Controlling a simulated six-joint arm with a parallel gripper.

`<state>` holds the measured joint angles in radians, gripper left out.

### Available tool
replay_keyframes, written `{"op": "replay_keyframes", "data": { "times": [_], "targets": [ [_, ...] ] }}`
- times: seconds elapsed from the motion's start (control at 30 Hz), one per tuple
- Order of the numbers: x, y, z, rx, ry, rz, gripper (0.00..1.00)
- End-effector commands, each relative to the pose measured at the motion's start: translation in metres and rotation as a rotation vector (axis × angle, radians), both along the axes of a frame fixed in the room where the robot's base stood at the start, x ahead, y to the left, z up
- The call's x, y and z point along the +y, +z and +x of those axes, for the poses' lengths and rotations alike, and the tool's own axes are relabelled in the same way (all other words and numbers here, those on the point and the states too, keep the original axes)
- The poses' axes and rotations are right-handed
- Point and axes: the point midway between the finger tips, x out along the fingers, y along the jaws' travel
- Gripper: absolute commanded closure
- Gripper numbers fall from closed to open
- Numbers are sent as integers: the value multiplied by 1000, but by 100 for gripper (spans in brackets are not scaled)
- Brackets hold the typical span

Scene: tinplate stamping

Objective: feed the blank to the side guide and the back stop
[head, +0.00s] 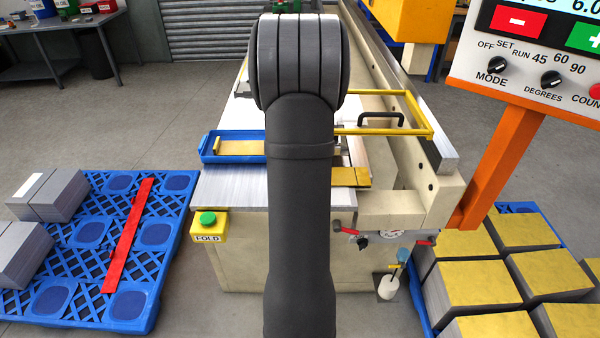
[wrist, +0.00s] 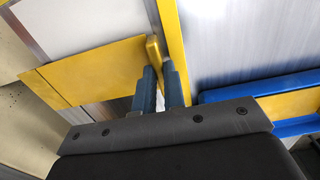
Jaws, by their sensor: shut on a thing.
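The yellow blank (wrist: 95,72) lies flat on the machine bed in the wrist view, left of my gripper (wrist: 162,80). Its right end meets the left finger. My gripper's blue-grey fingers are close together and shut on the blank, though the fingers partly hide the grip. In the head view my arm hides the gripper; yellow sheet (head: 347,177) shows right of the arm.
A blue tray (head: 207,150) with yellow sheet lies left of my arm. A yellow guard frame (head: 420,105) and black handle (head: 381,116) stand at the right. The FOLD button box (head: 209,228) is at the bed's front. Blue pallets (head: 150,300) flank the machine.

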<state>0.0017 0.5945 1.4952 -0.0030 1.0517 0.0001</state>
Motion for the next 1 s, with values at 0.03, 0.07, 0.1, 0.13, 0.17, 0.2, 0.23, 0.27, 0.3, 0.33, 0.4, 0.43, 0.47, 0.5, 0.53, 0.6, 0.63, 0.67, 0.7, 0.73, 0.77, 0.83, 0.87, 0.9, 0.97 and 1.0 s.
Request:
{"op": "replay_keyframes", "data": {
  "times": [0.03,0.07,0.1,0.13,0.17,0.2,0.23,0.27,0.3,0.33,0.4,0.43,0.47,0.5,0.53,0.6,0.63,0.67,0.7,0.73,0.77,0.83,0.87,0.9,0.97,1.0],
  "targets": [
    [0,0,6,0,0,0,100],
    [0,0,9,-1,0,0,100],
    [0,0,13,-1,0,0,100],
    [0,0,16,-1,0,0,100],
    [0,-1,19,0,0,0,100],
    [0,-1,22,0,0,0,100],
    [0,-1,26,-1,0,0,100],
    [0,-1,29,-1,0,0,100],
    [0,-1,33,0,0,0,100],
    [0,-1,36,-1,0,0,100],
    [1,-1,43,-1,0,0,100],
    [1,-1,46,0,0,0,100],
    [1,-1,49,0,0,0,100],
    [1,-1,53,-1,0,0,100],
    [1,-1,56,-1,0,0,100],
    [1,-1,63,-1,0,0,100],
    [1,-1,66,0,0,0,100],
    [1,-1,69,0,0,0,100],
    [1,-1,73,-1,0,0,100],
    [1,-1,76,-1,0,0,100],
    [1,-1,79,-1,0,0,100],
    [1,-1,85,0,0,0,100],
    [1,-1,89,-1,0,0,100],
    [1,-2,92,0,0,0,100],
    [1,-1,98,-1,0,0,100],
    [1,-1,100,-1,0,0,100]
  ]
}}
